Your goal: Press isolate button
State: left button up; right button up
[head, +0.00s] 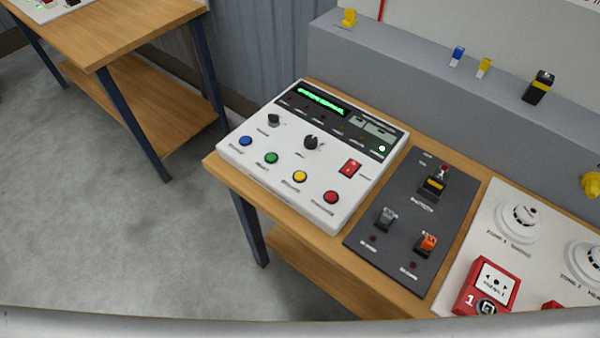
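A white control panel (342,208) lies on a wooden table. It has a row of round buttons along its front: blue (245,141), green (271,158), yellow (300,177) and red (331,197). The labels under them are too small to read, so I cannot tell which one is the isolate button. Behind them are two black knobs (311,142) and a red rocker switch (350,167). A green display (321,101) is lit at the back, and a small green light (382,148) is on. Neither of my grippers is in view.
Right of the panel, a dark plate (402,193) carries grey, orange and yellow-black switches. Beyond it, a white board (472,239) holds detectors and a red call point (487,285). A grey ledge (400,75) runs behind. Another wooden table (110,35) stands at left; floor between is clear.

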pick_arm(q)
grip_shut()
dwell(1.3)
